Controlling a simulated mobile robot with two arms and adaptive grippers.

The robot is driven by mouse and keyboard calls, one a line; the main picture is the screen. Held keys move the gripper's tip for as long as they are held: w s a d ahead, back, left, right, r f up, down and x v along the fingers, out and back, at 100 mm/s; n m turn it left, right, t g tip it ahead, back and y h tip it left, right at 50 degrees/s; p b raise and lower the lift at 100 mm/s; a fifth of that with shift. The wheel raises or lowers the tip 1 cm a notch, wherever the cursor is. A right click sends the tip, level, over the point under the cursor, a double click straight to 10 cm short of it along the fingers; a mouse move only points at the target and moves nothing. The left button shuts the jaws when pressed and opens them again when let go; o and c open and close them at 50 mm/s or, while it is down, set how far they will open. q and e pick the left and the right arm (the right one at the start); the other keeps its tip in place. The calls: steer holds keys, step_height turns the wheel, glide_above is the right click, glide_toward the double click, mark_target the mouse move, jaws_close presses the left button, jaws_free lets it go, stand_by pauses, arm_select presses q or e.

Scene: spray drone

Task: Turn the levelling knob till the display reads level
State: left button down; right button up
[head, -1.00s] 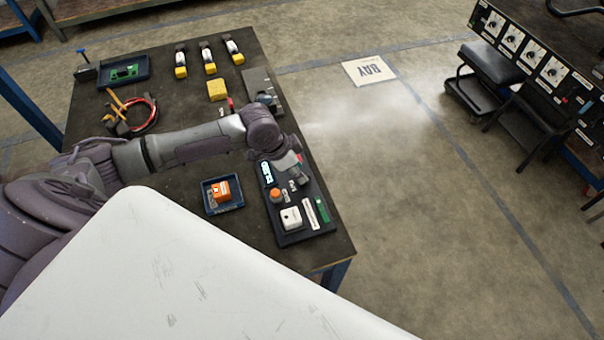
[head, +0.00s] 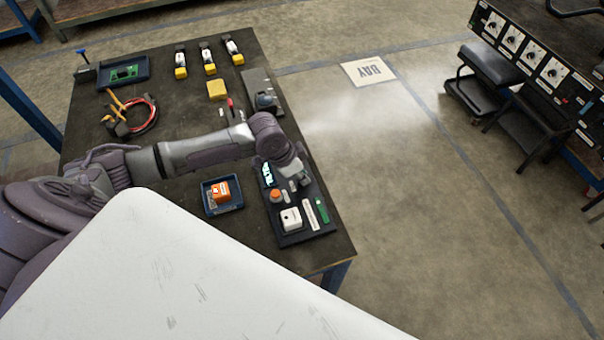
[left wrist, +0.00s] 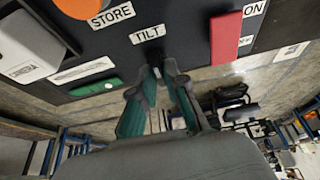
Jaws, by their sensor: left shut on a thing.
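The dark control panel (head: 289,238) lies along the right edge of the table. Its lit display (head: 268,174) shows cyan characters too small to read and is partly covered by my arm. My left gripper (head: 292,183) reaches down over the panel. In the left wrist view its fingers (left wrist: 161,77) are closed on the small dark levelling knob (left wrist: 153,54) beside the TILT label (left wrist: 147,34). The knob is mostly hidden by the fingertips. My right gripper is not in view.
The panel also carries an orange button (head: 274,195), a white box (head: 291,219) and a green bar (head: 322,210). A red switch (left wrist: 226,38) is close beside the fingers. A blue tray (head: 222,208) with an orange block stands left of the panel.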

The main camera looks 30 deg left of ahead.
arm_select(q)
steer(key=shift+r+m, duration=0.1)
steer(key=shift+m, duration=0.2)
steer(key=shift+w+m+g+h+p, duration=0.1)
steer(key=shift+m+g+h+p, duration=0.25)
steer(key=shift+m, duration=0.45)
steer(key=shift+m+g, duration=0.35)
steer(key=shift+m, duration=0.65)
steer(key=shift+m+g+h, duration=0.3)
steer(key=shift+m+h, duration=0.05)
steer(key=shift+m, duration=0.45)
steer(key=c, duration=1.2)
jaws_free()
